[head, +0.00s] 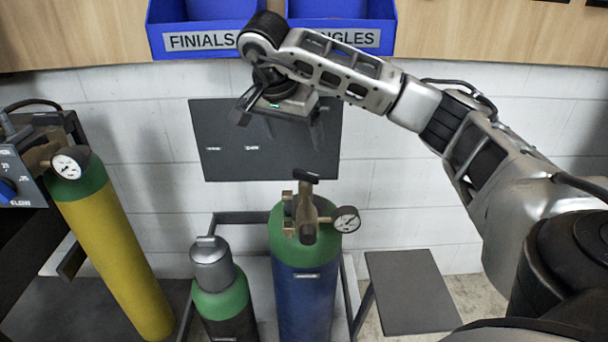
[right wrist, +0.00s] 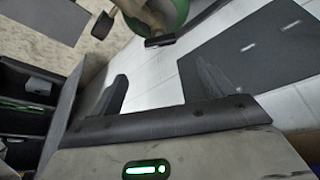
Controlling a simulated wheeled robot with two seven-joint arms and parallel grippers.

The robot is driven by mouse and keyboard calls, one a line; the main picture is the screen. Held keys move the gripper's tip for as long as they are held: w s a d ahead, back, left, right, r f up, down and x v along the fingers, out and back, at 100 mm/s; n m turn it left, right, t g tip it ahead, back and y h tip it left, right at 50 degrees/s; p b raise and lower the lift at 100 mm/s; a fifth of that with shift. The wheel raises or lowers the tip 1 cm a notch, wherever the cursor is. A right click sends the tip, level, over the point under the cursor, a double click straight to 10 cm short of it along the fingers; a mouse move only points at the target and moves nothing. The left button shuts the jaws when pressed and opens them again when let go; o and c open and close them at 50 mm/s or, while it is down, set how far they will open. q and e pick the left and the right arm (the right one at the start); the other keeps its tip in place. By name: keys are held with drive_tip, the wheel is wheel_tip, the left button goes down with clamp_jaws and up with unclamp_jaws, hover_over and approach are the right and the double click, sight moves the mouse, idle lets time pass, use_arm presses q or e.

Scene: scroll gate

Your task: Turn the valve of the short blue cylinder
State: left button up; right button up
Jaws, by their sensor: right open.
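The blue cylinder (head: 303,300) with a green shoulder stands upright in the centre of the head view. A brass valve with a black handle (head: 306,178) and a round gauge (head: 345,219) sit on its top. My right gripper (head: 279,128) is open and empty, above and behind the valve, in front of the dark wall panel. In the right wrist view the black handle (right wrist: 160,41) shows beyond the open fingers (right wrist: 160,85), apart from them, with part of the green shoulder (right wrist: 175,14). My left gripper is not in view.
A small green-topped cylinder with a grey cap (head: 212,263) stands left of the blue one. A yellow cylinder with a gauge (head: 115,260) leans further left, near a control box. Blue bins (head: 200,42) hang above. A grey plate (head: 410,292) is at the right.

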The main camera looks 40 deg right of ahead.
sight(305, 172)
drive_tip(key=x, duration=1.1)
drive_tip(key=shift+d+f+b, duration=0.1)
drive_tip(key=shift+f+b, duration=0.3)
drive_tip(key=shift+c, duration=0.3)
drive_tip(key=c, duration=0.9)
